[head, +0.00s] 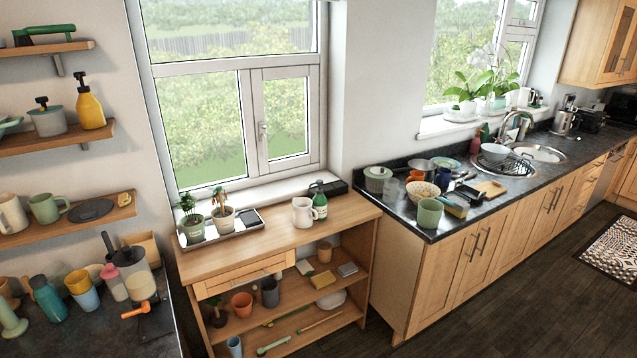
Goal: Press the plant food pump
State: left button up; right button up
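No label shows which container is the plant food pump. A green bottle (320,201) with a white label stands upright on the wooden table under the window, right of a white jug (303,213). Its top is too small to read clearly. A yellow bottle (89,107) with a black pump head stands on the middle wall shelf at left. Two potted plants (193,227) (223,218) stand on a tray by the window. Neither of my grippers is in view.
The wooden table (270,238) has bare top between tray and jug. A dark box (328,188) sits behind the green bottle. A dark counter at lower left holds several cups and bottles. The sink counter (428,232) at right is crowded.

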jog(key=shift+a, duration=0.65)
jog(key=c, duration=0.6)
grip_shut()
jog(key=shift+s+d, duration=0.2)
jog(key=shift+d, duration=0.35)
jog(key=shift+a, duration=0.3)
